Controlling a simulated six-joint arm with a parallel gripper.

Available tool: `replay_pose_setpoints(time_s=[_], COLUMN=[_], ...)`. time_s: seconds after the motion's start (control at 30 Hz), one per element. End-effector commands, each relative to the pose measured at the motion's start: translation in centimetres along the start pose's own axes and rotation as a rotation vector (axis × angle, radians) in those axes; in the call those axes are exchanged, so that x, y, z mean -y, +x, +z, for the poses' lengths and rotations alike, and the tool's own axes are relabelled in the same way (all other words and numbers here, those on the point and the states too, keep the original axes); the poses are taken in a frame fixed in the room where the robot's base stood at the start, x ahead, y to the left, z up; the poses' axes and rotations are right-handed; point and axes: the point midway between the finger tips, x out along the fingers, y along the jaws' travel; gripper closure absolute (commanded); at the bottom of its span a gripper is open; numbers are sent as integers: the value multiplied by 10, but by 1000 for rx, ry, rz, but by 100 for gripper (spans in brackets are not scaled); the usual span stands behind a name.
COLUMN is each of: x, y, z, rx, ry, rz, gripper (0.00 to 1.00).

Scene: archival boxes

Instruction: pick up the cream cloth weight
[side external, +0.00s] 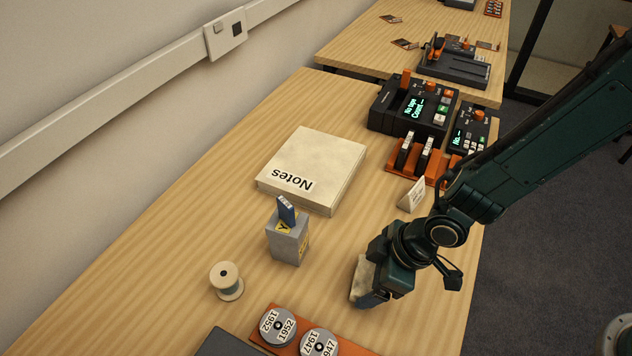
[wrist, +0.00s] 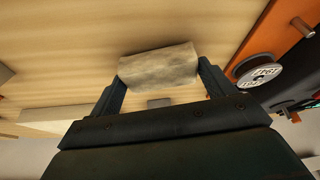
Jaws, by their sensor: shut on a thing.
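The cream cloth weight (side external: 361,283) is a small beige block near the right edge of the wooden table in the side view. It also shows in the wrist view (wrist: 159,68), between my two fingers. My gripper (side external: 372,297) is shut on it, with one finger at each end of it. In the side view my gripper partly covers the weight. I cannot tell whether the weight touches the table.
A grey box (side external: 287,247) with a blue item in it and a spool (side external: 227,281) stand to the left. A Notes box (side external: 311,168) lies farther back. Labelled round reels (side external: 278,326) sit on an orange tray in front. Black devices (side external: 411,108) stand at the back.

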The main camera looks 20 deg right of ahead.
Motion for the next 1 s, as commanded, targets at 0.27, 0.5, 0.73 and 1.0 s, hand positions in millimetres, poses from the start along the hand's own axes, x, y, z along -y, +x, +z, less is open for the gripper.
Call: replay_pose_setpoints(time_s=[0.27,0.5,0.73,1.0], x=[0,-1,-1,-1], y=[-27,-63,-104,-148], z=[-13,-28,-44,-63], rx=[-6,-7,-7,-5], ry=[-1,-1,0,-1], rz=[1,1,1,0], gripper=[54,54,54,54])
